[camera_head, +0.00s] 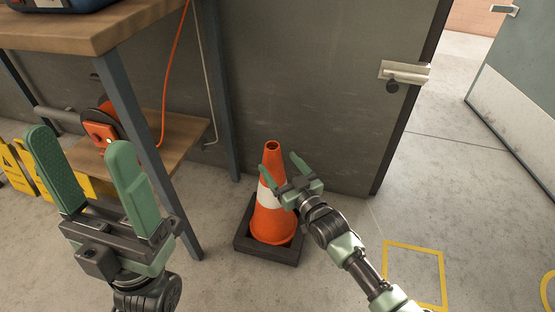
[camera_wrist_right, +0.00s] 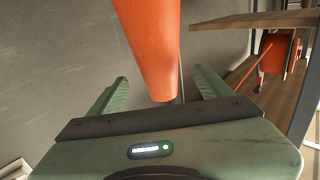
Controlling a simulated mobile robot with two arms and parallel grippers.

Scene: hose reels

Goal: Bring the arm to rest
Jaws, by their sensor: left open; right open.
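My right gripper (camera_head: 284,172) is open, at the upper part of an orange cone (camera_head: 272,220) with a white band. The cone stands upright on a dark square base on the floor. In the right wrist view the cone (camera_wrist_right: 155,45) shows between the two spread fingers of my right gripper (camera_wrist_right: 160,85); I cannot tell whether a finger touches it. My left gripper (camera_head: 84,158) is open and empty, its fingers pointing up, in front of the wooden workbench (camera_head: 95,32) at the left.
Under the bench, a lower shelf (camera_head: 178,143) sits near an orange-and-black hose reel (camera_head: 99,132). Yellow signs (camera_head: 17,172) stand at the far left. A grey door (camera_head: 300,80) with a handle (camera_head: 404,73) is behind the cone. Floor to the right is clear, with a yellow marked square (camera_head: 414,243).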

